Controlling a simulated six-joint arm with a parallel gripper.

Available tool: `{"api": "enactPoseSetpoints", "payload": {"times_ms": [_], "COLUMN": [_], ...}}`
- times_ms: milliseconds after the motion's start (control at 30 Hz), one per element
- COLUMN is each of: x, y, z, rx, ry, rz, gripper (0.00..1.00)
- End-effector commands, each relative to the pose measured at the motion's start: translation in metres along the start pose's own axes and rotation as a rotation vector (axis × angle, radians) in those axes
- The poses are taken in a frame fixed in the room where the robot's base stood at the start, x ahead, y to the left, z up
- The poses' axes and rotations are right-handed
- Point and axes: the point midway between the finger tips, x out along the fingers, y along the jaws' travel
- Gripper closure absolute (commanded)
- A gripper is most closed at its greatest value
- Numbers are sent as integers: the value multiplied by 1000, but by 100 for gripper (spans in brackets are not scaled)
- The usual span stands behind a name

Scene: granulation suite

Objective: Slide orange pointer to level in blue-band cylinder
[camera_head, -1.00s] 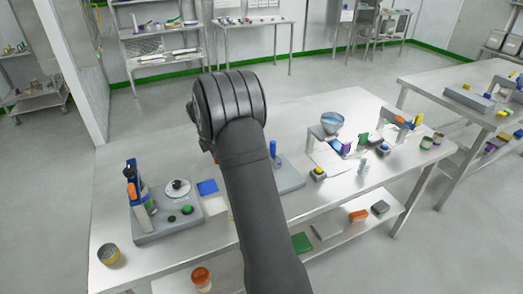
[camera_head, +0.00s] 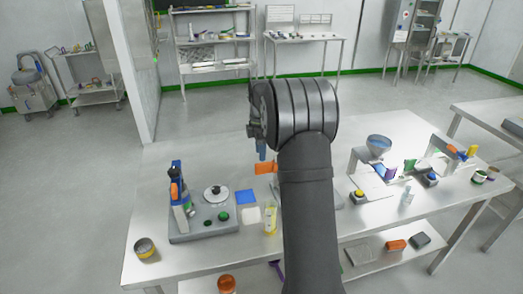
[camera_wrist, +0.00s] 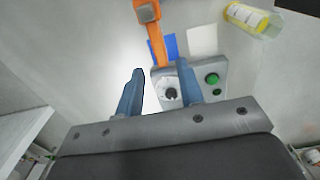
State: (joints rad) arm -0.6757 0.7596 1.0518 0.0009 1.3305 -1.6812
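On the left of the table in the head view stands a grey unit (camera_head: 205,229) with an upright post and an orange pointer (camera_head: 174,191) on its side. My gripper is to the right of the unit and above the table. In the wrist view my gripper (camera_wrist: 163,88) is open, with nothing between its blue fingers. The unit's white dial (camera_wrist: 168,93) shows near the right fingertip, with the green button (camera_wrist: 212,78) beyond. The pointer cannot be made out there.
An orange bar (camera_wrist: 156,40) appears ahead of the fingers. A can (camera_head: 146,250) stands front left. A funnel stand (camera_head: 378,143) is farther right.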

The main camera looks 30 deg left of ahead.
Motion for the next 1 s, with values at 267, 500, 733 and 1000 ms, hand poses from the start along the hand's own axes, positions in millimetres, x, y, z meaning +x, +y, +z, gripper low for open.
{"api": "enactPoseSetpoints", "payload": {"times_ms": [267, 500, 733, 1000], "x": [35, 62, 76, 79], "y": [-1, 0, 0, 0], "z": [0, 0, 0, 0], "rx": [0, 0, 0, 0], "ry": [-1, -1, -1, -1], "rz": [-3, -2, 0, 0], "gripper": [65, 65, 65, 65]}}
